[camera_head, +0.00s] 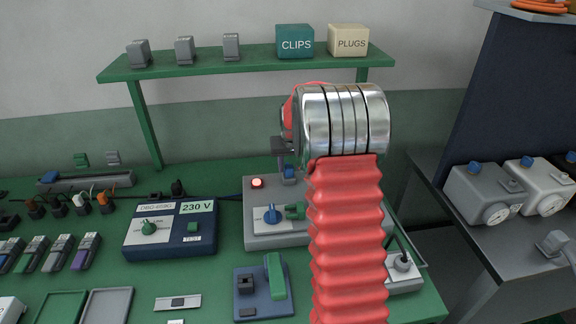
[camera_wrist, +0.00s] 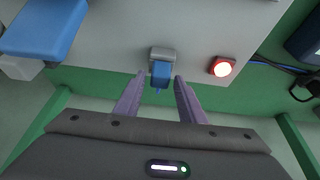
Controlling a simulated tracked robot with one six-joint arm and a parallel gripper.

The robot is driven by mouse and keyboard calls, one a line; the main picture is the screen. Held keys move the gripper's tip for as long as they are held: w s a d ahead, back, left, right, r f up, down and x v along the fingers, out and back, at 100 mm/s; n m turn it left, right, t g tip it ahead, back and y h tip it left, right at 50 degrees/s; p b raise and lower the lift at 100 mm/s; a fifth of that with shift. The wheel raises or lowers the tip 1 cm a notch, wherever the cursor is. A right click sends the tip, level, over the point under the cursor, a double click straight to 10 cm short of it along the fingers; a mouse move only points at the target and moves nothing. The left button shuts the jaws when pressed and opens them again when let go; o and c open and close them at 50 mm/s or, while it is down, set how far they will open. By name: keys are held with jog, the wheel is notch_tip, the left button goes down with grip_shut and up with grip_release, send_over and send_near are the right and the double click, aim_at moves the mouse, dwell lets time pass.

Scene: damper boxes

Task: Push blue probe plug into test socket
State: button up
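The blue probe plug (camera_wrist: 160,76) shows in the wrist view at a small grey socket block (camera_wrist: 163,54) on a light grey panel. I cannot tell how deep it sits. My gripper (camera_wrist: 160,80) has one purple-grey finger on each side of the plug, with a narrow gap visible on both sides. In the head view the blue plug (camera_head: 289,173) is just below my dark gripper (camera_head: 283,148), behind the panel's front, beside my red-sleeved arm. The arm hides the panel's right part.
A lit red lamp (camera_head: 257,182) is left of the plug on the grey panel (camera_head: 262,239). A blue-black 230 V tester (camera_head: 170,232) stands further left. A green shelf (camera_head: 250,66) spans behind. A blue piece (camera_wrist: 45,25) is at the wrist view's upper left.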

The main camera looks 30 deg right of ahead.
jog(key=shift+o, duration=0.7)
jog(key=shift+r, duration=0.1)
jog(key=v, duration=1.3)
jog(key=shift+r, duration=0.25)
jog(key=shift+s+a, duration=0.1)
jog(key=shift+s, duration=0.15)
